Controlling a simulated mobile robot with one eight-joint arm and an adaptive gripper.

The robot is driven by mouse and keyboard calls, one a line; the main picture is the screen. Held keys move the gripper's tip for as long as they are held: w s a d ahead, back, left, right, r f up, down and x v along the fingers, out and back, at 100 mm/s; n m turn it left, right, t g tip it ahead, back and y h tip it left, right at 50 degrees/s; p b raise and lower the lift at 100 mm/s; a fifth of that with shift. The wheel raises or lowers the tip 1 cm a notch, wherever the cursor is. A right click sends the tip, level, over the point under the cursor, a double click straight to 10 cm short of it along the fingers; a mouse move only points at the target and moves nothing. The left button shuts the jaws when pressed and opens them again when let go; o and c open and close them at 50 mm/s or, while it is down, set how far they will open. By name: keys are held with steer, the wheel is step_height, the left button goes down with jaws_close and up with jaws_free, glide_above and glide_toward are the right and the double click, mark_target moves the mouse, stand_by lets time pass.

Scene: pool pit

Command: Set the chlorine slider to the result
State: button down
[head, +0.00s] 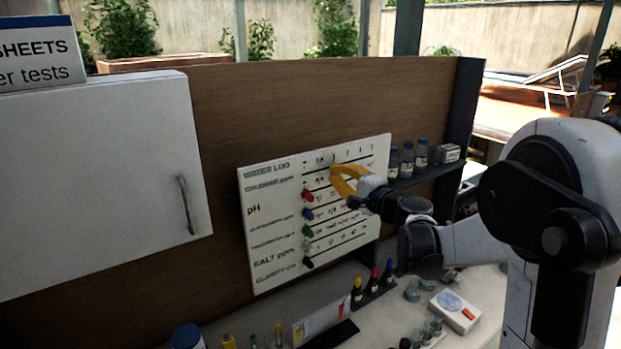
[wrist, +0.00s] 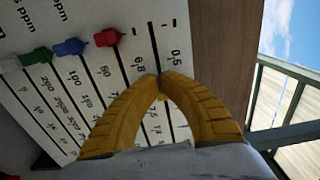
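The white water log board (head: 262,235) leans against the brown panel, with rows of printed scales and sliders. The chlorine row is at the top. My gripper (head: 334,168) has its yellow fingers at that row, right of the line's left end. In the wrist view my gripper (wrist: 160,76) has its fingertips drawn together over the chlorine line, near the 0.5 mark. No chlorine knob shows elsewhere on the line; it appears to be between the fingertips, mostly hidden. The red pH knob (head: 307,195) sits at the left end of its row.
Bottles (head: 407,158) stand on a shelf to the right. A white cabinet (head: 100,180) is at left. Dropper bottles (head: 373,279) and a test device (head: 455,309) crowd the counter below.

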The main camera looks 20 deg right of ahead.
steer(key=shift+w+d+b, duration=0.2)
steer(key=shift+w+d, duration=0.3)
steer(key=shift+d, duration=1.05)
steer(key=shift+w+d+b, duration=0.15)
steer(key=shift+w+d, duration=0.35)
steer(key=shift+d, duration=1)
steer(key=shift+w+d+b, duration=0.2)
steer(key=shift+w+d, duration=0.3)
steer(key=shift+d, duration=1.05)
steer(key=shift+s+a, duration=0.25)
steer(key=shift+a, duration=0.5)
steer(key=v, duration=0.7)
steer(key=shift+b, duration=0.4)
